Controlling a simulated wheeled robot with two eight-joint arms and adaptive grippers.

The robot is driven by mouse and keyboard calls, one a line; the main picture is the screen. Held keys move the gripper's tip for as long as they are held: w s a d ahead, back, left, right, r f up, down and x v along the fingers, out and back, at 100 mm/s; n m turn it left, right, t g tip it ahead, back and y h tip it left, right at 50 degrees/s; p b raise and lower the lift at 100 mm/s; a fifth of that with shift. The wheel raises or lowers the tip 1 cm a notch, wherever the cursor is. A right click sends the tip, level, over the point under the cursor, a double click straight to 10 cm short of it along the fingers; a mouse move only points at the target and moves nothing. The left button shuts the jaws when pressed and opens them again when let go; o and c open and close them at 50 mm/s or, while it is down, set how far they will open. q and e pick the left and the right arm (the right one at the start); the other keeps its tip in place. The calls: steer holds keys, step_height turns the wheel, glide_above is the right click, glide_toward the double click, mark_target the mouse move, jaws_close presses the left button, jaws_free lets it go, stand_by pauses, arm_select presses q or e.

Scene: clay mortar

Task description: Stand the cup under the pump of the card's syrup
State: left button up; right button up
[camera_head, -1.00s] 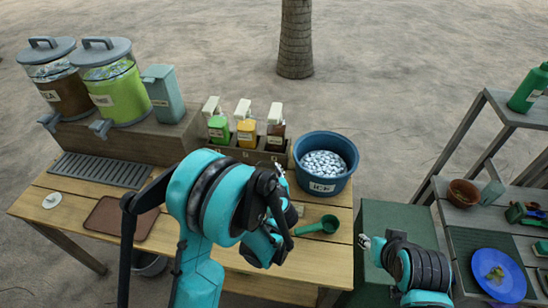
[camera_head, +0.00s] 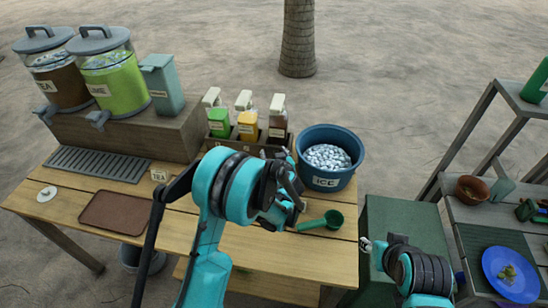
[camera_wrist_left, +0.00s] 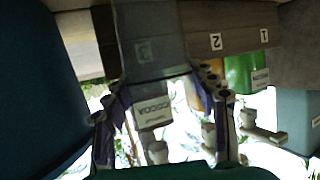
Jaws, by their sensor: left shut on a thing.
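My left gripper (camera_wrist_left: 165,105) is shut on a clear grey cup (camera_wrist_left: 152,42), which fills the space between its fingers in the left wrist view. That view is upside down. The cup is in front of the rack's number 3 and the bottle labelled COCOA (camera_wrist_left: 153,116). In the head view the left gripper (camera_head: 284,208) is in front of the rack and its arm hides the cup. The green (camera_head: 218,123), yellow (camera_head: 247,127) and dark brown (camera_head: 277,128) syrup bottles have white pumps. A small card (camera_head: 159,176) stands left of my arm. My right gripper (camera_head: 366,243) is low at right, jaws unclear.
A blue ice bucket (camera_head: 327,180) stands right of the rack, close to my left gripper. A green scoop (camera_head: 322,221) lies in front of it. Two drink dispensers (camera_head: 112,85) stand at the left. A brown tray (camera_head: 113,214) lies on the open left part of the table.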

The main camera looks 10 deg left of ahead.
arm_select(q)
steer(key=shift+w+f, duration=0.2)
steer(key=shift+f, duration=0.2)
steer(key=shift+r, duration=0.15)
arm_select(e)
steer(key=shift+f, duration=0.35)
arm_select(q)
steer(key=shift+f, duration=0.2)
steer(key=o, duration=1.2)
steer(key=shift+r, duration=0.1)
arm_select(e)
steer(key=shift+f, duration=0.1)
